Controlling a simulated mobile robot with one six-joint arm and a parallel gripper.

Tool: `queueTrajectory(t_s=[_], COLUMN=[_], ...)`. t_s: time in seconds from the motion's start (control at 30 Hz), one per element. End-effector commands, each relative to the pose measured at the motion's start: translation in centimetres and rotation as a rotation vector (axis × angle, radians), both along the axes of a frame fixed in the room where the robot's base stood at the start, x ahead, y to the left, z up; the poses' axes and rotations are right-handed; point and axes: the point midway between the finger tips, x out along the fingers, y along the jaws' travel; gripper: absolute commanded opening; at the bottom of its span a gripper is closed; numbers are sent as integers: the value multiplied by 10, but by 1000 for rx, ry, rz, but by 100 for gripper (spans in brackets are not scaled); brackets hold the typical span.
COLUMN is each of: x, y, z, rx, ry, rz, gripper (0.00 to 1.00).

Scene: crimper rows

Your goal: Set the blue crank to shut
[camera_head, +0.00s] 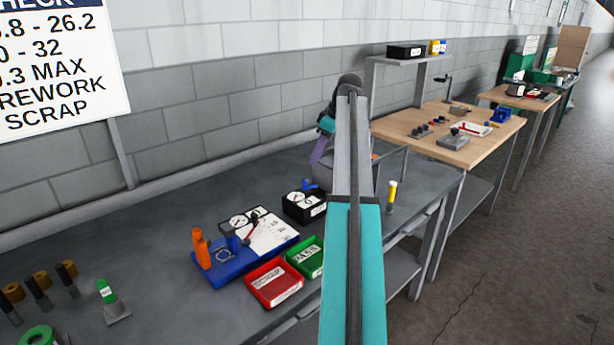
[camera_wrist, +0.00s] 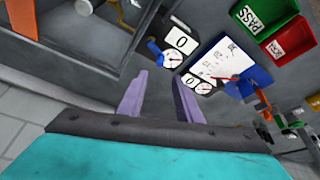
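The blue crank (camera_head: 309,184) shows as a small blue piece at the back of a black box (camera_head: 291,210) with a round dial, on the grey bench. In the wrist view the blue crank (camera_wrist: 154,47) sticks out on the left side of the same box, beside a white "0" label (camera_wrist: 181,42) and the dial (camera_wrist: 173,58). My gripper (camera_wrist: 158,78) has two purple fingers, apart with nothing between them. The crank lies just beyond the fingertips and I see no contact. In the head view one purple finger (camera_head: 319,150) shows; my arm hides the rest.
A blue tray (camera_head: 222,276) with a dial, a white sheet and an orange-handled tool stands left of the box. Red (camera_head: 270,300) and green (camera_head: 315,270) bins sit in front. A grey open-topped box (camera_wrist: 62,60) is close left of my fingers in the wrist view.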

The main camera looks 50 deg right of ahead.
Motion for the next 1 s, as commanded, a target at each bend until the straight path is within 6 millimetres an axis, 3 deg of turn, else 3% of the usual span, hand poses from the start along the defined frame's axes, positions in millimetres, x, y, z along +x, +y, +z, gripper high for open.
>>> queueTrajectory(t_s=[0.6, 1.0], x=[30, 37], y=[12, 14], z=[-77, -95], rx=[1, 0], ry=[0, 0], rz=[1, 1], gripper=[32, 32])
